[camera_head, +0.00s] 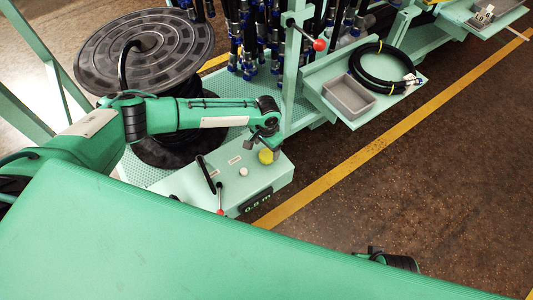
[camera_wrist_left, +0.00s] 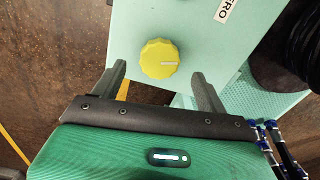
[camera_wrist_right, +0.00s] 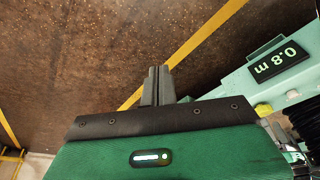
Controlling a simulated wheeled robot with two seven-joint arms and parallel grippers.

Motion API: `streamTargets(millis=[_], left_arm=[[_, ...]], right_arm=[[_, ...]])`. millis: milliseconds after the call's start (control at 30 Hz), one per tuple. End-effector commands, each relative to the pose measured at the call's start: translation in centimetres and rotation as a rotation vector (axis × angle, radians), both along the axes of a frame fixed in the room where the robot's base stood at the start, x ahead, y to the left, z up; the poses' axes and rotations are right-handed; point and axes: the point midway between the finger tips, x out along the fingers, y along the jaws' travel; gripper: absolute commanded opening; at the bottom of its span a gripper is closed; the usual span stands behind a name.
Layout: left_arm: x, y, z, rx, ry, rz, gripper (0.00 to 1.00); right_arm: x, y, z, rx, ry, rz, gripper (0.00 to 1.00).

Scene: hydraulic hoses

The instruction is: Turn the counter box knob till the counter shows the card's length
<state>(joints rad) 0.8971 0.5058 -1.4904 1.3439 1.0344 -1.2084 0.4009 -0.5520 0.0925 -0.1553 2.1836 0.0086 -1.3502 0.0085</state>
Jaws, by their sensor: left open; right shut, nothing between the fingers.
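The counter box (camera_head: 250,192) is pale green, and its dark display (camera_head: 255,201) reads 0.8 m. The display also shows upside down in the right wrist view (camera_wrist_right: 279,60). The yellow knob (camera_head: 266,156) is on the box top, just below my left gripper (camera_head: 262,143). In the left wrist view the knob (camera_wrist_left: 159,58) lies ahead between the open fingers, with gaps on both sides. My right gripper (camera_wrist_right: 156,86) is shut and empty, over the floor beside the box.
A large hose reel (camera_head: 145,45) stands behind the box. A lever with a red knob (camera_head: 220,211) and a white button (camera_head: 243,171) are on the box. A shelf holds a grey bin (camera_head: 349,97) and a coiled black hose (camera_head: 385,68). Floor at right is clear.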

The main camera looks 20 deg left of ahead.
Motion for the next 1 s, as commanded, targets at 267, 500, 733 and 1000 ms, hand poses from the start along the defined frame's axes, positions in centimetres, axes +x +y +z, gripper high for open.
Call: streamTargets(millis=[267, 500, 733, 1000], left_arm=[[0.0, 0.0, -3.7, 0.001, 0.0, 0.002, 0.75], [0.0, 0.0, -4.1, 0.0, -0.001, 0.0, 0.75], [0.0, 0.0, -4.1, 0.0, 0.0, 0.0, 0.56], [0.0, 0.0, -4.0, 0.0, -0.001, 0.005, 0.31]], right_arm=[[-0.1, -0.1, 1.4, 0.002, -0.017, -0.001, 0.0], [-0.1, -0.1, 1.7, 0.002, -0.02, -0.001, 0.0], [0.0, -0.1, 1.7, 0.002, -0.02, 0.0, 0.0], [0.0, -0.1, 1.9, 0.003, -0.022, 0.0, 0.0]])
